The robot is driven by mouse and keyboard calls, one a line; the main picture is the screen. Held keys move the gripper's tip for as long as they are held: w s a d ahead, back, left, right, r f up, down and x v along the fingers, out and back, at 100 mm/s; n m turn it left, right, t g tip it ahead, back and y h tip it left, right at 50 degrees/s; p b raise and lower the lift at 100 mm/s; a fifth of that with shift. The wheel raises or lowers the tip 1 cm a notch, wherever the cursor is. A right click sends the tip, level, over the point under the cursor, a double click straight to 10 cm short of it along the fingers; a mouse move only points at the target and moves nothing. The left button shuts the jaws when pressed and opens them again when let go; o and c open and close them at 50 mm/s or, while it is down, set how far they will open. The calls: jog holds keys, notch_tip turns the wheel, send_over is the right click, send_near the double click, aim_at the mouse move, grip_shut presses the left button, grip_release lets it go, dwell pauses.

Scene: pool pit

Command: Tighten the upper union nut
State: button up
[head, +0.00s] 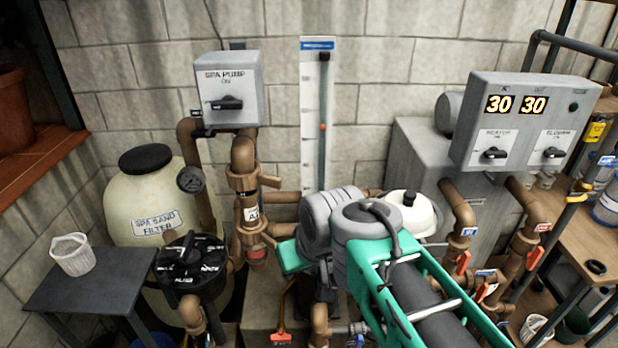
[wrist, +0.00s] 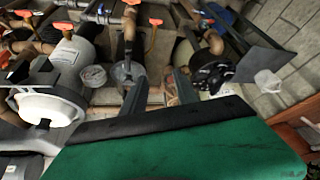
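The upper union nut (head: 241,181) is a brown winged collar on the vertical brown pipe below the spa pump box, in the head view. Below it sit a labelled section (head: 251,213) and a second brown fitting (head: 249,241) with a red part underneath. My gripper (wrist: 158,93) shows two dark fingers spread apart in the wrist view, with nothing clearly held between them. In the head view my arm hides most of the gripper, which is right of and lower than the nut, apart from it. I cannot clearly pick out the nut in the wrist view.
The black valve head (head: 191,262) and sand filter (head: 150,200) stand left of the pipe. A gauge (head: 191,179) sits close beside it. A side table (head: 95,282) holds a white basket (head: 72,254). Pipes with red handles (head: 462,262) crowd the right.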

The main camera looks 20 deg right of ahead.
jog(key=w+d+n+t+y+b, duration=0.1)
jog(key=w+n+t+y+b, duration=0.2)
jog(key=w, duration=1)
jog(key=n+t+y+b, duration=0.1)
jog(key=n+y+b, duration=0.4)
jog(key=n+y, duration=0.1)
send_near(281, 179)
jog(key=f+x, duration=0.1)
jog(key=x, duration=0.8)
jog(key=r+x, duration=0.1)
jog(key=x, duration=0.1)
jog(key=shift+w+a+f+b, duration=0.1)
jog(key=shift+w+a+b, duration=0.15)
jog(key=shift+a+b, duration=0.1)
jog(key=shift+d, duration=0.1)
grip_shut()
